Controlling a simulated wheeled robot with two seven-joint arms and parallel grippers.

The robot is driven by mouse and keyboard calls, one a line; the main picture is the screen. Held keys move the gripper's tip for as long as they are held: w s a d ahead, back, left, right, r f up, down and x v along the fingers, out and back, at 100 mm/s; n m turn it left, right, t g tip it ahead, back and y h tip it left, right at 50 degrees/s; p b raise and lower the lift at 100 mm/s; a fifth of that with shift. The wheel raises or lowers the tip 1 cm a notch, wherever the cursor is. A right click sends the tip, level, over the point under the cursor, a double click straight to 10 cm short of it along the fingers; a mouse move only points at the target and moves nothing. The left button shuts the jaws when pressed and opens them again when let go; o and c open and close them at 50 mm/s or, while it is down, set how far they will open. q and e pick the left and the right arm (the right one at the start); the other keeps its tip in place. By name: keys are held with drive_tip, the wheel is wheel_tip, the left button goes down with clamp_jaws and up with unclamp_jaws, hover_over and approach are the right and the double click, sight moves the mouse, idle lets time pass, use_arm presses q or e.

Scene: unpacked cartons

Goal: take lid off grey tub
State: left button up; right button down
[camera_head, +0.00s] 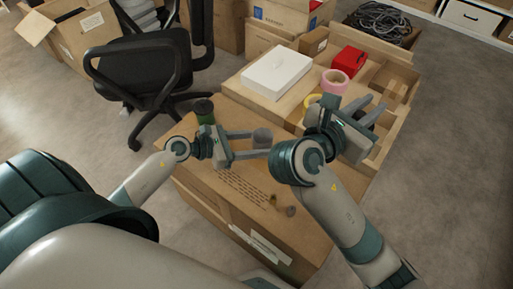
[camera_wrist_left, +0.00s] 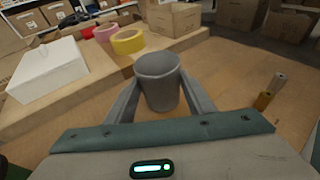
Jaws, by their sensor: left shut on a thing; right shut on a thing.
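The grey tub (camera_head: 262,136) is held between the fingers of my left gripper (camera_head: 259,144), above the big carton. In the left wrist view the tub (camera_wrist_left: 160,88) stands upright between both fingers, and its top looks open, with a rim and a hollow inside. My right gripper (camera_head: 372,109) is off to the right, over the carton with the tape rolls, apart from the tub. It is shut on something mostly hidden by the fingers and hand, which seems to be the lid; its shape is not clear.
Behind are a white box (camera_head: 277,72), pink tape (camera_head: 334,81), yellow tape (camera_head: 311,101) and a red box (camera_head: 349,59). An office chair (camera_head: 150,65) stands at left.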

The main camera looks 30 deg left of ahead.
use_arm(q)
drive_tip(key=shift+f, duration=1)
use_arm(e)
drive_tip(key=shift+f, duration=0.4)
use_arm(q)
drive_tip(key=shift+f+b, duration=0.2)
drive_tip(key=shift+b, duration=0.15)
drive_tip(key=o, duration=1.5)
use_arm(e)
drive_tip(key=shift+f, duration=0.1)
use_arm(q)
drive_tip(key=shift+r, duration=0.25)
drive_tip(key=v, duration=1.2)
drive_tip(key=shift+p, duration=0.35)
use_arm(e)
drive_tip(key=shift+r, duration=0.3)
use_arm(q)
drive_tip(key=shift+s, duration=0.1)
